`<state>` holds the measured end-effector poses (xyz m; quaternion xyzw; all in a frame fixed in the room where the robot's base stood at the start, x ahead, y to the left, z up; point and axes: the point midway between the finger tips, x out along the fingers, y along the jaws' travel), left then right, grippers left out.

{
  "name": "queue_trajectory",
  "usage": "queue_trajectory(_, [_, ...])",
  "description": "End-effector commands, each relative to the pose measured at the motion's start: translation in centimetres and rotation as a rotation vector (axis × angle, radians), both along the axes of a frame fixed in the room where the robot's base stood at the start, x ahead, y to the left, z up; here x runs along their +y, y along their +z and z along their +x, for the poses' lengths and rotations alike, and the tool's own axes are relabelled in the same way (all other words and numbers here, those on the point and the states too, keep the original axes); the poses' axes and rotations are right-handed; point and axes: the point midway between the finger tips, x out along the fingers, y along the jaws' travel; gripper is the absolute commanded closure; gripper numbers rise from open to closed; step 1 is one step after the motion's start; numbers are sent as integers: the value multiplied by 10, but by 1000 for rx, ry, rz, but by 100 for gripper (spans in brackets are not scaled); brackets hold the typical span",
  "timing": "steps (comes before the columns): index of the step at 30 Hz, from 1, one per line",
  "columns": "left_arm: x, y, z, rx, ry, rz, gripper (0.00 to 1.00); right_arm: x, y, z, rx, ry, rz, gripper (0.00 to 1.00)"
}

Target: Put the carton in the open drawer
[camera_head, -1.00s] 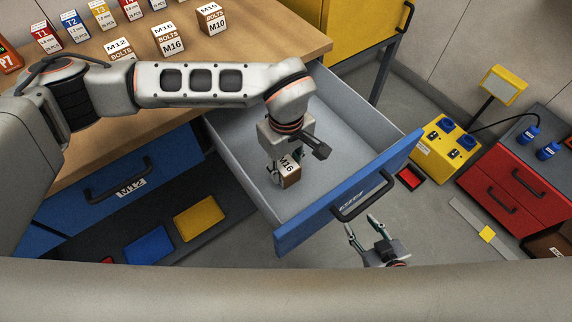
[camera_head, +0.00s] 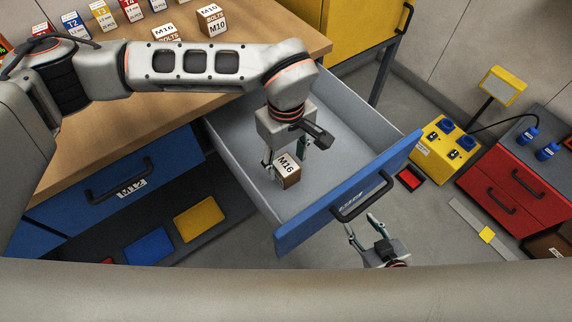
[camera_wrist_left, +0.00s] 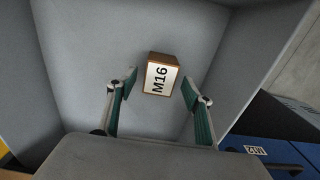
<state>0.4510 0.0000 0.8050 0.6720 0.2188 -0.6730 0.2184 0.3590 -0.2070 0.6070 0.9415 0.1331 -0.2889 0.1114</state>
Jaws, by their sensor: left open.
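The small brown carton (camera_head: 288,170) with a white M16 top sits inside the open drawer (camera_head: 340,140), which has a blue front and grey walls. The carton also shows in the left wrist view (camera_wrist_left: 160,76), on the grey drawer floor. My left gripper (camera_head: 286,160) is open above the carton. In the left wrist view its fingers (camera_wrist_left: 161,85) stand on either side of the carton, with a gap on both sides. My right gripper (camera_head: 361,222) is outside the drawer, just in front of its handle (camera_head: 362,200), with its fingers apart and nothing between them.
Other labelled cartons, such as one marked M10 (camera_head: 211,21), stand on the wooden bench (camera_head: 255,55). A closed blue drawer (camera_head: 118,185) is at left. A yellow box (camera_head: 447,150) and a red cabinet (camera_head: 515,190) stand at right. The drawer has free floor around the carton.

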Motion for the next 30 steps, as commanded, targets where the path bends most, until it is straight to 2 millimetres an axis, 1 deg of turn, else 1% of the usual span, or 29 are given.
queue_trajectory(1, [0,14,2,-6,-1,0,49,0,1,0,-1,0,1,60])
queue_trajectory(6, [0,48,2,-6,-1,1,49,1,1,-1,2,0,3,60])
queue_trajectory(9, [0,65,1,-4,0,1,49,1,0,-2,6,0,4,60])
queue_trajectory(12, [0,76,1,-3,1,1,49,2,-2,-4,10,1,5,60])
queue_trajectory(18, [0,86,0,0,1,1,49,2,-3,-6,13,1,5,60])
queue_trajectory(30, [0,87,0,0,0,0,49,2,0,-4,7,1,5,60])
